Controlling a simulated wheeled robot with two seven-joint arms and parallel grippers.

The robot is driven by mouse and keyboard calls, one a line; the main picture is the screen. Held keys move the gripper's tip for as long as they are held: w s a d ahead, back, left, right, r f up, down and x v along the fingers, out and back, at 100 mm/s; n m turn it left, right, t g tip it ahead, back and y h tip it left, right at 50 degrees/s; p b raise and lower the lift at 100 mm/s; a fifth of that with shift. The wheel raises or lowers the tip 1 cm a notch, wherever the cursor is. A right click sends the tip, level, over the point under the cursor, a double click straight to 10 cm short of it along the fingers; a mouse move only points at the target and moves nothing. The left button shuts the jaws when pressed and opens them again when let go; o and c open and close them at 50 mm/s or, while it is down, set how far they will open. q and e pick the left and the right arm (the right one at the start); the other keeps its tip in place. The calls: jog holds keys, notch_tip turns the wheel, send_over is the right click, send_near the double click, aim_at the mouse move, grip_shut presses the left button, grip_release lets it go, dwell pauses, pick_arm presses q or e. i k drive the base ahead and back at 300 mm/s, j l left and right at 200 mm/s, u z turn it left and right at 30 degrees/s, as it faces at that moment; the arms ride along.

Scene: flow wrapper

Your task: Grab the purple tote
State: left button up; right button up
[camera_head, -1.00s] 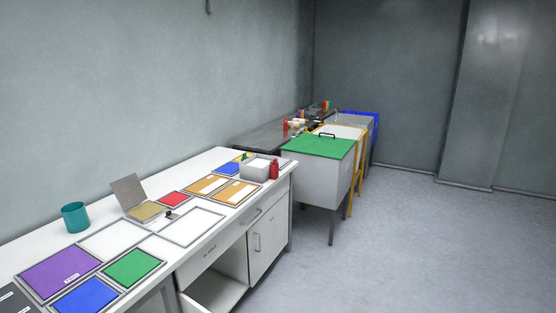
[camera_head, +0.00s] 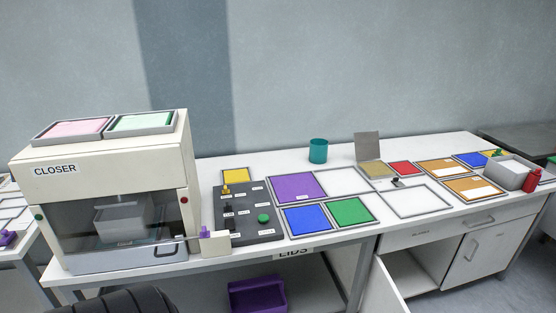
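A purple tote (camera_head: 257,295) sits low under the white table, below the LIDS label, near the bottom middle of the head view. It is an open-topped bin, and its lower part is cut off by the picture's edge. Neither of my grippers is in view. A dark rounded shape at the bottom left may be part of my own body.
A machine marked CLOSER (camera_head: 100,150) stands on the table at left. Beside it are a dark control panel (camera_head: 265,226) and several coloured squares. A teal cup (camera_head: 318,151) stands behind. An open cabinet (camera_head: 420,272) is at right.

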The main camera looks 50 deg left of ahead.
aim_at(263, 294)
jog(key=u, duration=1.75)
